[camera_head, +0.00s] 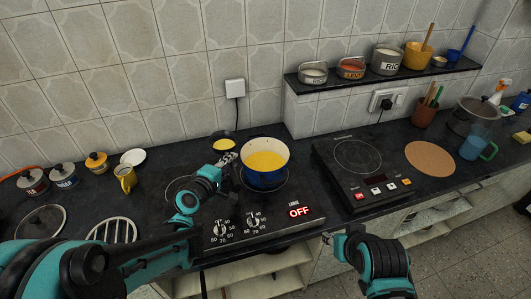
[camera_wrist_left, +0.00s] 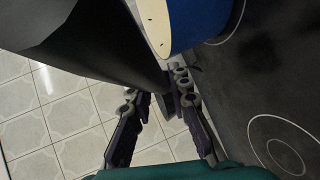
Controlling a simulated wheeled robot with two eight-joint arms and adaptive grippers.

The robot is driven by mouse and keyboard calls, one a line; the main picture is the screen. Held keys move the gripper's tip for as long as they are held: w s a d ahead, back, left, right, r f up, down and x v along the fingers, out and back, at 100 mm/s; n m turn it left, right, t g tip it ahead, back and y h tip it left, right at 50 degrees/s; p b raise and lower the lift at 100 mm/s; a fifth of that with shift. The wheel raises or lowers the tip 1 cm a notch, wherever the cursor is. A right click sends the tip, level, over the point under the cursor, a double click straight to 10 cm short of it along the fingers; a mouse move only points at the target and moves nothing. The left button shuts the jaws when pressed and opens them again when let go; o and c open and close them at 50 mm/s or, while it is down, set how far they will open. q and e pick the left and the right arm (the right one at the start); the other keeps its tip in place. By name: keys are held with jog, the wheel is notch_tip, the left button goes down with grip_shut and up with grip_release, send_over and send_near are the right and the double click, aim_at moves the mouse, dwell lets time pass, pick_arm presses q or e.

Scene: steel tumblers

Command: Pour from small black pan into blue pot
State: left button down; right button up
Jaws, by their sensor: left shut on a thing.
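The small black pan (camera_head: 224,151) is just left of and behind the blue pot, with yellow contents showing inside. It looms dark at the upper left of the left wrist view (camera_wrist_left: 90,40). My left gripper (camera_head: 230,158) is shut on the pan; its fingers (camera_wrist_left: 165,105) close on the handle end, partly hidden. The blue pot (camera_head: 266,180) stands on the left hob with yellow contents inside; its blue wall also shows in the left wrist view (camera_wrist_left: 200,22). Whether pan and pot touch I cannot tell. My right gripper (camera_head: 328,238) is low in front of the counter, its fingers too small to judge.
The left hob's panel (camera_head: 265,228) reads OFF. A black induction cooker (camera_head: 345,165) and a round cork mat (camera_head: 430,158) are to the right. A yellow mug (camera_head: 126,178), a white dish (camera_head: 133,157) and several jars stand left. A shelf (camera_head: 380,77) with canisters is behind.

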pick_arm(q)
jog(key=d+m, duration=0.1)
jog(key=d+r+y+p, duration=0.1)
jog(key=d+m+p, duration=0.1)
jog(key=shift+s+r+m+y, duration=0.15)
jog(key=shift+s+m+y, duration=0.15)
jog(key=shift+s, duration=0.05)
jog(key=shift+s+d+m+y, duration=0.2)
jog(key=shift+d+m+y, duration=0.15)
jog(key=shift+d+m, duration=0.4)
jog(key=shift+s+d+m+y, duration=0.15)
jog(key=shift+d+m+y, duration=0.25)
jog(key=shift+d, duration=0.5)
dwell(0.7)
jog(key=shift+d+f+m+t+y, duration=0.25)
jog(key=shift+m+t+y, duration=0.15)
jog(key=shift+m, duration=0.25)
dwell(0.6)
jog(key=shift+a+f+m+t+y+b, duration=0.15)
jog(key=shift+m+y+b, duration=0.25)
jog(key=shift+m, duration=0.45)
jog(key=shift+d+f+m+t+y+b, duration=0.1)
jog(key=shift+m+t+y+b, duration=0.25)
jog(key=shift+m, duration=0.5)
dwell(2.0)
